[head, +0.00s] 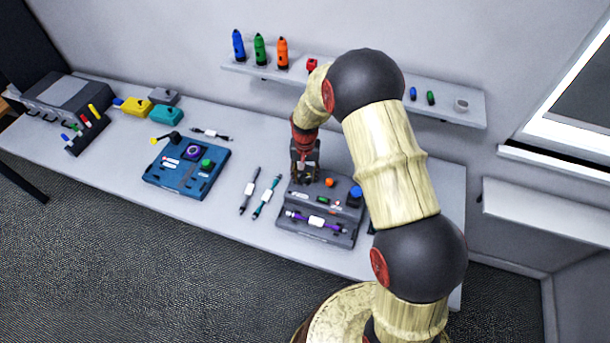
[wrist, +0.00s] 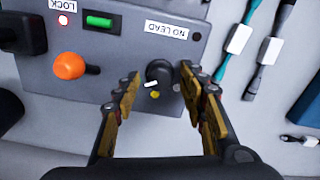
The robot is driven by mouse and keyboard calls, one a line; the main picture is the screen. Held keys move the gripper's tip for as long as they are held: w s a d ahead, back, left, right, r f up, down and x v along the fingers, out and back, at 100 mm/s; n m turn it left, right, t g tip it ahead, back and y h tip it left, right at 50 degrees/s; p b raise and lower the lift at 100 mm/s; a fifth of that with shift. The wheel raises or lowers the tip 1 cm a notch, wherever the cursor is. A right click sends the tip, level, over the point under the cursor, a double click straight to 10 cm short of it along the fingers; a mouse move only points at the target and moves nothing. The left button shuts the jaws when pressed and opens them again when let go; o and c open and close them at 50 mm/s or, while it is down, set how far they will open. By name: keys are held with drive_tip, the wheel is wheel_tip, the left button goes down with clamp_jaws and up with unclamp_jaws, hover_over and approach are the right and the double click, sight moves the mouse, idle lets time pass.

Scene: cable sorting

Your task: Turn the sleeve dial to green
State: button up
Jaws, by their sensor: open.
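The dial is a small black knob (wrist: 158,72) on a grey device (head: 290,222). Its white pointer mark is at its lower left in the wrist view, and a yellow dot (wrist: 155,95) lies just below. A dark dot lies to its lower right; I see no green mark around the knob. My gripper (wrist: 160,86) is open, its fingers on either side of the knob with gaps between. In the head view my gripper (head: 305,176) is over the device's back left corner and hides the knob.
A blue panel (head: 187,168) stands further left.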

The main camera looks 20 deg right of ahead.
sight(305, 177)
wheel_tip(305, 177, up, 12)
idle(0.7)
idle(0.5)
drive_tip(key=s+r+n+t+b, duration=0.1)
drive_tip(key=s+r+b, duration=0.3)
drive_tip(key=s, duration=0.6)
drive_tip(key=s+r+n+t+b, duration=0.2)
drive_tip(key=s+r+b, duration=0.2)
drive_tip(key=s, duration=0.6)
drive_tip(key=s+r+n+t+b, duration=0.1)
drive_tip(key=s+r+b, duration=0.3)
drive_tip(key=s, duration=0.6)
drive_tip(key=shift+r+t, duration=0.3)
drive_tip(key=shift+t, duration=0.5)
drive_tip(key=shift+c, duration=0.4)
